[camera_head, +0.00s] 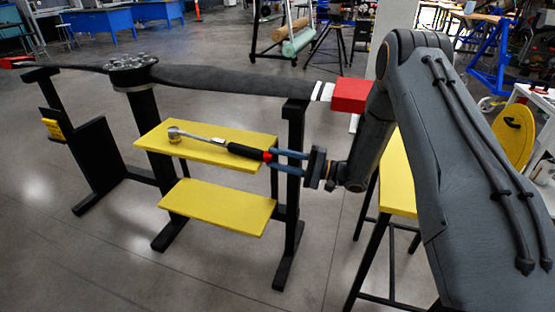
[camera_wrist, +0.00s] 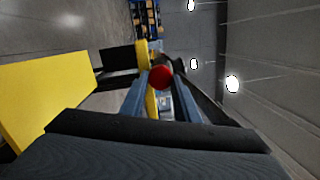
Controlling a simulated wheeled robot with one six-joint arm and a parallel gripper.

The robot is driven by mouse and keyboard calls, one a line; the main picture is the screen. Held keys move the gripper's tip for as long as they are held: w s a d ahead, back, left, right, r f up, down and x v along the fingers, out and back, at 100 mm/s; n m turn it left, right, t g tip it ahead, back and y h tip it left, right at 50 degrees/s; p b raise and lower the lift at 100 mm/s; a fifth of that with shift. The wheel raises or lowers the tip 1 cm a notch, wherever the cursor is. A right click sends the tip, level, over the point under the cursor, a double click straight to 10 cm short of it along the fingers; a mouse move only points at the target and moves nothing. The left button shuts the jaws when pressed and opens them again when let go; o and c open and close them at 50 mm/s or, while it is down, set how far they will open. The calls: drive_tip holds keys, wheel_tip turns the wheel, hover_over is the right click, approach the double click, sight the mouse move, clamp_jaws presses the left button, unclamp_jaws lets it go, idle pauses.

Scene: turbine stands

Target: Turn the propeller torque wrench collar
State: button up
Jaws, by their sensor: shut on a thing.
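The torque wrench (camera_head: 230,147) has a silver ratchet head (camera_head: 175,132), a silver shaft and a black handle. It lies level, with its head over the upper yellow shelf (camera_head: 215,150) of the propeller stand. A red collar (camera_head: 267,156) is at the handle's near end, at the shelf's right edge. My gripper (camera_head: 274,156) has its blue fingers shut on this red end from the right. In the wrist view the round red collar (camera_wrist: 160,76) shows end-on between the fingertips (camera_wrist: 158,82). The fingers hide part of the collar.
The dark propeller (camera_head: 230,80) lies across the stand top, its hub (camera_head: 132,65) at left and a red tip (camera_head: 350,95) near my arm. A lower yellow shelf (camera_head: 218,207) and a black post (camera_head: 292,190) are close below. A yellow-topped stool (camera_head: 398,180) stands at right.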

idle(0.3)
drive_tip(key=o, duration=1.1)
drive_tip(key=shift+c, duration=0.2)
drive_tip(key=shift+r, duration=0.1)
wheel_tip(320, 180, up, 10)
drive_tip(key=shift+d, duration=0.1)
drive_tip(key=p+v, duration=0.1)
drive_tip(key=v, duration=0.7)
drive_tip(key=shift+d, duration=0.35)
drive_tip(key=shift+s, duration=0.1)
drive_tip(key=shift+p, duration=0.35)
